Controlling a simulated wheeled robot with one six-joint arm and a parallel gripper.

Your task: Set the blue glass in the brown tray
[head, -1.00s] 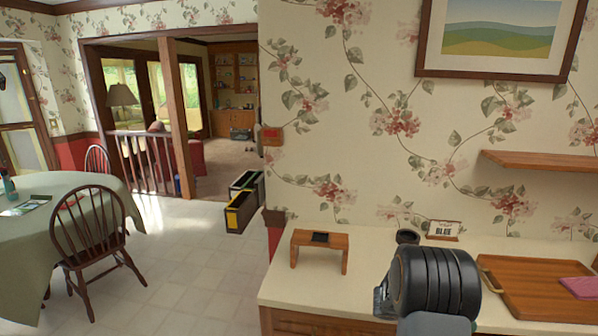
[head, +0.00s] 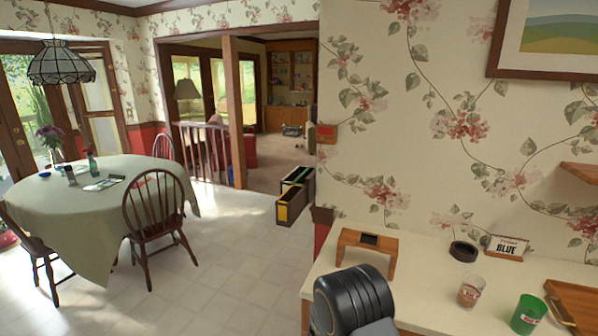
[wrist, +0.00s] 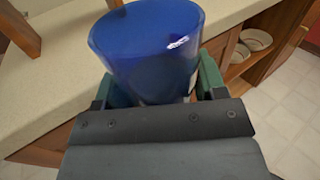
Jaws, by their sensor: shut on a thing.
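The blue glass (wrist: 142,45) fills the upper middle of the wrist view. My gripper (wrist: 158,82) is shut on it, with a green-padded finger on each side. The glass is held out over the floor side of the counter's front edge or close to it; its exact height is hard to tell. In the head view my black wrist hides the gripper and the glass. The brown tray (head: 580,300) is cut off at the right edge of the head view, on the counter, well to the right of my arm.
A shelf (head: 582,174) juts from the wall. Bowls (wrist: 257,40) sit in an open cabinet.

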